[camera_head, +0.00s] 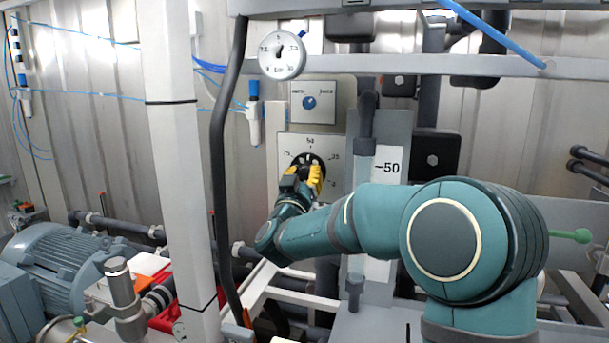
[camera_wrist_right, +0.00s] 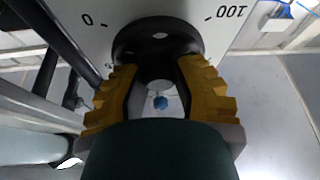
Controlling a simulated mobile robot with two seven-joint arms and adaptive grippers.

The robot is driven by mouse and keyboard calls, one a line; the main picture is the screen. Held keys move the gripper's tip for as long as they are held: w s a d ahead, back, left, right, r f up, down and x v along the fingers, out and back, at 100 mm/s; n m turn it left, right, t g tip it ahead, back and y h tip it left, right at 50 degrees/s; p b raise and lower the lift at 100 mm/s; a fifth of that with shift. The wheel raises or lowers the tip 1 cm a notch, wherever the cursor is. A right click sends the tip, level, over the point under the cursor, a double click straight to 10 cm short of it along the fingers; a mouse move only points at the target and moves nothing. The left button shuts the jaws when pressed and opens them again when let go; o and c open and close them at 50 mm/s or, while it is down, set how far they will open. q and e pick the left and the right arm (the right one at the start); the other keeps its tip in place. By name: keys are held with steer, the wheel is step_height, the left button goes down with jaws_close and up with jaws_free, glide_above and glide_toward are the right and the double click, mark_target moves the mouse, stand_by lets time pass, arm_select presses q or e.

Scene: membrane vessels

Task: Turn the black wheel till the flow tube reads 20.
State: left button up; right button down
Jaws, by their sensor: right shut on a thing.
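The black wheel (camera_head: 305,158) sits on a light plate with a printed scale; 50 is at its top in the head view. In the right wrist view the black wheel (camera_wrist_right: 158,30) is close, with 0 and 100 upside down on either side. My right gripper (camera_head: 311,177), with yellow fingers, is shut on the wheel's lower part. In the wrist view its fingers (camera_wrist_right: 157,72) reach the wheel from both sides. The fingers cover part of the wheel in the head view. My left gripper is not in view.
A smaller plate with a blue knob (camera_head: 309,102) is above the wheel, and a round gauge (camera_head: 282,55) above that. A black hose (camera_head: 222,170) and a pale post (camera_head: 180,190) stand left. A motor (camera_head: 70,265) is lower left.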

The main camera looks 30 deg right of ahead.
steer(key=n, duration=0.1)
steer(key=n+t+y+p, duration=0.1)
steer(key=n, duration=0.2)
steer(key=shift+r+t+y, duration=0.25)
steer(key=shift+t+y, duration=0.05)
steer(key=shift+y, duration=0.1)
steer(key=shift+n+y+p, duration=0.4)
steer(key=shift+n, duration=0.3)
steer(key=shift+f, duration=0.1)
steer(key=c, duration=0.7)
jaws_free()
steer(key=shift+f, duration=0.1)
steer(key=v, duration=1.2)
